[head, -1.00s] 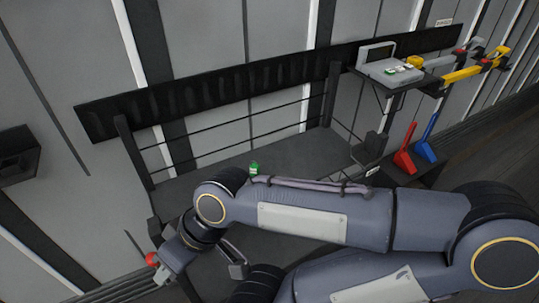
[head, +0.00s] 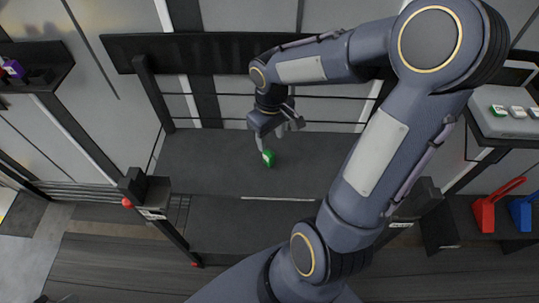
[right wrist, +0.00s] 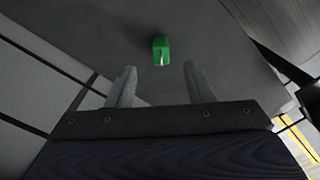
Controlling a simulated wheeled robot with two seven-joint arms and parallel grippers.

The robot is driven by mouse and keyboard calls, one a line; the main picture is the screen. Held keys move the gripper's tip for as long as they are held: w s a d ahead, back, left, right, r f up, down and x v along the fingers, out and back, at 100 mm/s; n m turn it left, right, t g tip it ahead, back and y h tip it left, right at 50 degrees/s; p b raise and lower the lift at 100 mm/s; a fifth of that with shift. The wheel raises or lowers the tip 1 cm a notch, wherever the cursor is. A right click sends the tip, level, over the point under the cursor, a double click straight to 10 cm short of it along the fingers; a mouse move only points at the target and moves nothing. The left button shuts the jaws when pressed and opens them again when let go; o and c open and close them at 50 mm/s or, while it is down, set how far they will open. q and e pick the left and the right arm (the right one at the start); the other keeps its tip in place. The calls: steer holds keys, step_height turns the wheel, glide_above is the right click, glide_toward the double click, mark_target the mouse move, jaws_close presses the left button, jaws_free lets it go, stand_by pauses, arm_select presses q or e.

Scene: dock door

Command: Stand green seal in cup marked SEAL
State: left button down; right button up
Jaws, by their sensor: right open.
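A dark holder (head: 150,192) with a pale label stands at the bench's left end. Another pale label shows at the right, partly behind my arm. I cannot read either label, so I cannot tell which cup is marked SEAL. My left gripper is out of view.
A grey device (head: 505,118) with small buttons sits on a shelf at the right. A red-handled tool (head: 487,212) and a blue one (head: 521,212) stand below it. A dark wall shelf (head: 30,68) is at the upper left. The bench left of the seal is clear.

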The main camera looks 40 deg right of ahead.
mark_target(269, 152)
steer(key=f, duration=0.5)
steer(key=f+b, duration=0.1)
steer(key=f, duration=0.2)
steer(key=shift+w+a, duration=0.1)
steer(key=shift+w, duration=0.2)
jaws_close()
